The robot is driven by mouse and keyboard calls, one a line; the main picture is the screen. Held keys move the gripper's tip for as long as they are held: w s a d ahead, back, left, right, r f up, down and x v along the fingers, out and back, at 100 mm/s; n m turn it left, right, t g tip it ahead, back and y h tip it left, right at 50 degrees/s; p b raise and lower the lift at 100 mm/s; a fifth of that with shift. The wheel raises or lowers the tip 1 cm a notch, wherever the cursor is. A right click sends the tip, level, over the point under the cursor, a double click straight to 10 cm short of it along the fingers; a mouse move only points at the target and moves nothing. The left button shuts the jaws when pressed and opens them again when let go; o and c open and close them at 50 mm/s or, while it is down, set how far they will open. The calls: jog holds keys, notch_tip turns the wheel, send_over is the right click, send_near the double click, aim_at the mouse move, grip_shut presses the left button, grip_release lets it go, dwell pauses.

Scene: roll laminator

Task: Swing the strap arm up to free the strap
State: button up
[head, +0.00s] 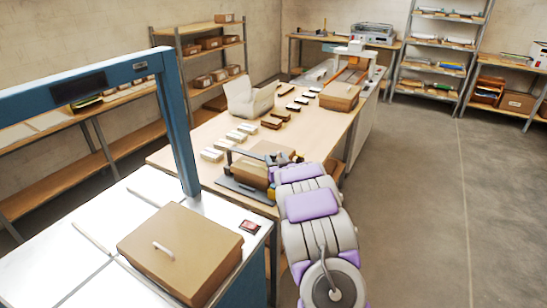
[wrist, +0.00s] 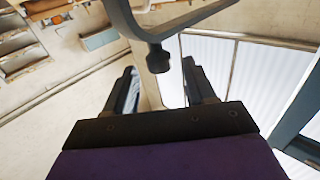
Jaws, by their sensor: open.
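In the head view the strap arm (head: 240,152) is a dark bar over a cardboard box (head: 248,172), which sits on a dark base plate (head: 242,190) at the near end of the wooden table. My gripper (head: 284,158) is at the right end of this bar; its fingers are hard to make out there. In the wrist view a grey bent metal bar (wrist: 190,20), seemingly the strap arm, crosses the top and carries a black knob (wrist: 158,58). The knob appears between my open gripper fingers (wrist: 159,70), with gaps on both sides. I cannot make out the strap.
A blue frame (head: 180,120) stands over a white-topped bench with a lidded brown box (head: 180,250) at near left. Rows of small blocks (head: 272,122) and a cream-coloured seat-like object (head: 248,98) are farther along the table. The floor at right is clear.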

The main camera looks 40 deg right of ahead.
aim_at(275, 156)
jog(key=shift+x, duration=1.75)
jog(key=shift+f, duration=0.1)
grip_shut()
